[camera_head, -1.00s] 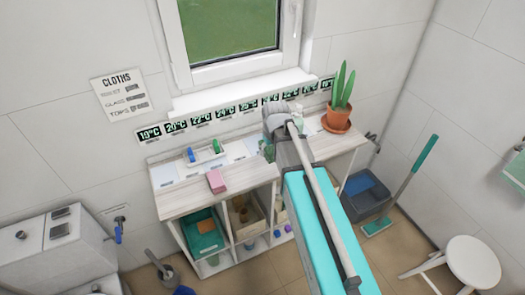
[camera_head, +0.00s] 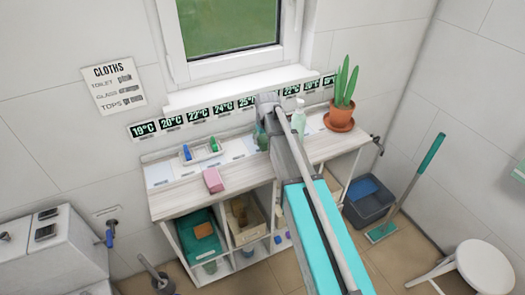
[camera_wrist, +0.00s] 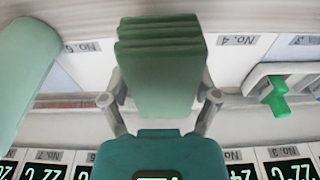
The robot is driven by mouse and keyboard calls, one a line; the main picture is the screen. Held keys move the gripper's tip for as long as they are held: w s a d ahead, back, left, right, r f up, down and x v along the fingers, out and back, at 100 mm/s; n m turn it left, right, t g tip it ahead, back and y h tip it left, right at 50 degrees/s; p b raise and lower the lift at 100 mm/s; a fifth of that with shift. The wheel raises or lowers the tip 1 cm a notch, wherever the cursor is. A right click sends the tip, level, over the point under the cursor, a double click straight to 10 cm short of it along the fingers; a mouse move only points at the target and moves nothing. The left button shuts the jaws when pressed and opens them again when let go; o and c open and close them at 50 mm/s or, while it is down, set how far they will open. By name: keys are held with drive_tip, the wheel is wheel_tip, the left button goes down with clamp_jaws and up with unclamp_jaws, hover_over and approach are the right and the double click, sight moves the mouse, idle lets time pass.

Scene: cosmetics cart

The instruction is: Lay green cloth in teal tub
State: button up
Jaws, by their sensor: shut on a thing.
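The green cloth (camera_wrist: 160,65) is a folded stack of several layers in the wrist view. My gripper (camera_wrist: 160,92) is shut on it, one finger at each side. In the head view my gripper end (camera_head: 268,104) is over the back of the counter, and my arm hides much of it. A green shape (camera_head: 261,140) shows just below it; I cannot tell if it is the cloth. The teal tub (camera_head: 187,233) stands in the left compartment under the counter, below and left of my gripper. Something orange (camera_head: 203,230) lies in it.
A pale green bottle (camera_head: 299,120) stands close right of my gripper. A cactus pot (camera_head: 340,118) is at the counter's right end. A white tray (camera_head: 203,153) and pink block (camera_head: 213,180) are on the left. A beige bin (camera_head: 258,230) stands beside the tub.

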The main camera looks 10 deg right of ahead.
sight(263, 140)
drive_tip(key=shift+w+f, duration=0.45)
drive_tip(key=shift+f, duration=0.1)
drive_tip(key=shift+b, duration=0.3)
drive_tip(key=shift+w+f+b, duration=0.5)
drive_tip(key=shift+f+b, duration=0.15)
drive_tip(key=shift+s+f+b, duration=0.1)
drive_tip(key=shift+f+b, duration=1.25)
drive_tip(key=shift+f, duration=0.15)
drive_tip(key=o, duration=0.8)
drive_tip(key=shift+r, duration=0.2)
